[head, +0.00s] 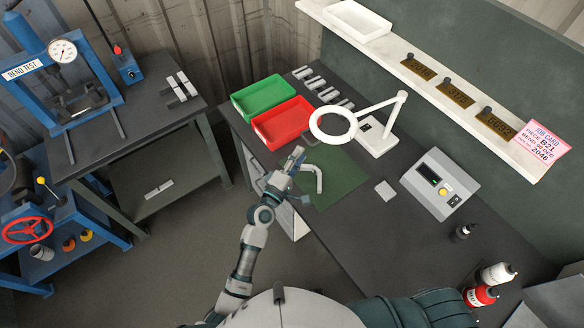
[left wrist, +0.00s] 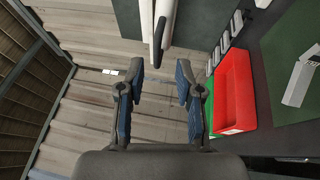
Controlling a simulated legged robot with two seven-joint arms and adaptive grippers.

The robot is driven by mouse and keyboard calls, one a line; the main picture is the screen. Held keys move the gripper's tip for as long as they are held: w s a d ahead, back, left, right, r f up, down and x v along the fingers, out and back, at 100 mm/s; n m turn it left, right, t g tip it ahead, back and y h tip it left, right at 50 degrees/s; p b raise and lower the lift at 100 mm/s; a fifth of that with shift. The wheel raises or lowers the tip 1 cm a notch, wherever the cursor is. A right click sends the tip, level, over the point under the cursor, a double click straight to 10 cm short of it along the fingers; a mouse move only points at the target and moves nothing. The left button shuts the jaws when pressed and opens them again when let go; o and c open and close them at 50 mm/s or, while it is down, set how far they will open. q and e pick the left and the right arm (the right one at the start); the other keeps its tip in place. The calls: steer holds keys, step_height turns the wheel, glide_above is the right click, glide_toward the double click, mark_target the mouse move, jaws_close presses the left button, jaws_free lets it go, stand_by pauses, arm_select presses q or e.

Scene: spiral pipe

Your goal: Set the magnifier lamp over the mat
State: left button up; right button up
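The white magnifier lamp (head: 334,125) has a ring head on a jointed arm, with its base (head: 378,138) behind the green mat (head: 343,182). In the head view the ring lies between the red tray and the base, beyond the mat's back edge. My left gripper (head: 297,156) is just in front of the ring, over the mat's left side. In the left wrist view it is open (left wrist: 157,85), with a white, dark-edged part, probably the lamp ring (left wrist: 160,25), ahead between its fingertips, with gaps on both sides. My right gripper is out of view.
Red (head: 283,122) and green (head: 263,97) trays stand at the left, several grey pieces (head: 322,84) behind. A grey meter box (head: 440,184) stands right.

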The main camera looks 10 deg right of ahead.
arm_select(q)
steer(key=v, duration=0.5)
steer(key=shift+s+a+f, duration=0.1)
steer(key=shift+s, duration=0.3)
